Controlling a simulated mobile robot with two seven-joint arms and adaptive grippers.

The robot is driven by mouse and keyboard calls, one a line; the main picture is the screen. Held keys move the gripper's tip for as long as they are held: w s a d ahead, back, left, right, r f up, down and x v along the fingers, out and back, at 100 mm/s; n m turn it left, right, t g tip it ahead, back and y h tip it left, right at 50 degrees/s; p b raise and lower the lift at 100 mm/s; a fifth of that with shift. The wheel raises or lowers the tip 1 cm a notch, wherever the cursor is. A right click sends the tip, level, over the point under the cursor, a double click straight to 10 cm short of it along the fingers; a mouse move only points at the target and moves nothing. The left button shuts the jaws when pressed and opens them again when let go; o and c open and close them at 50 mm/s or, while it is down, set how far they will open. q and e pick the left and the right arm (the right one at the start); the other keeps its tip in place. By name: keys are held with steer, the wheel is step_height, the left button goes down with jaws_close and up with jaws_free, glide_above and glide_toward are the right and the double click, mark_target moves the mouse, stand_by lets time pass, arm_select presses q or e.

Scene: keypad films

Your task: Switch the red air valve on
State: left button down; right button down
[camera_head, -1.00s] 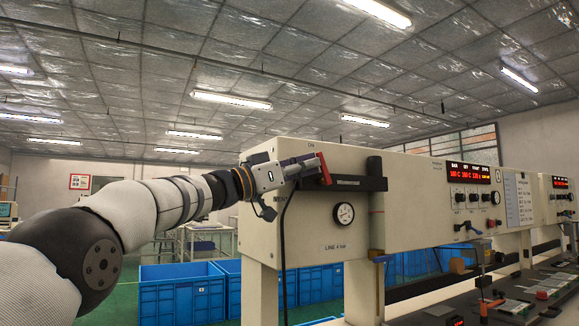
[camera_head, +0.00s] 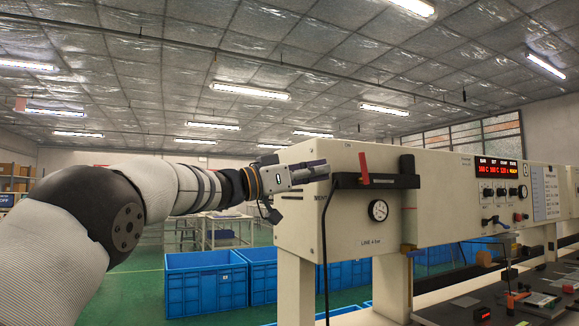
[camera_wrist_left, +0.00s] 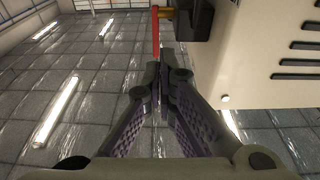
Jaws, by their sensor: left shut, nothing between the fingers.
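The red air valve's handle (camera_head: 364,168) is a thin red bar standing nearly upright, its top leaning slightly left. It sits on a black horizontal bar (camera_head: 392,181) on the front of the cream machine housing. My left gripper (camera_head: 326,172) is shut and empty, to the left of the handle with a gap between them in the head view. In the left wrist view, the red handle (camera_wrist_left: 155,32) shows just beyond the closed fingertips (camera_wrist_left: 160,72), with a brass-coloured stem beside it. My right gripper is not in view.
A round gauge (camera_head: 378,210) sits below the black bar. A dark cable (camera_head: 325,250) hangs at the housing's left. Blue crates (camera_head: 206,283) stand on the green floor below. A control panel with red digits (camera_head: 497,170) is farther right. Open air lies above the housing.

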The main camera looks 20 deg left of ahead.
arm_select(q)
steer(key=v, duration=0.5)
steer(key=shift+s+a, duration=0.15)
steer(key=shift+s, duration=0.1)
